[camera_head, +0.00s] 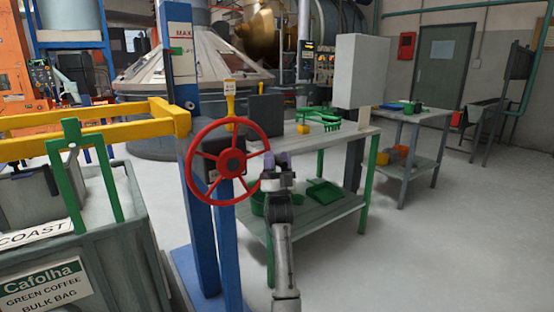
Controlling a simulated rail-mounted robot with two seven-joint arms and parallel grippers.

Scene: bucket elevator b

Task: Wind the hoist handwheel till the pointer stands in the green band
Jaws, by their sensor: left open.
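The red handwheel (231,162) with several spokes is mounted on a blue post (203,245) left of centre. My left gripper (277,160) is open at the wheel's right side, its fingertips pointing away from me and close to the right rim. I cannot tell whether a finger touches the rim. Higher on the post is a white scale plate (184,35) marked MAX, with a small green piece (175,50) at its left edge. I cannot tell whether that piece is the pointer or the band. My right gripper is out of view.
A yellow beam (90,135) runs left from the post above a grey bin (95,240) labelled green coffee. A yellow lever (230,98) stands above the wheel. A green-legged table (335,210) with green trays is behind my left arm.

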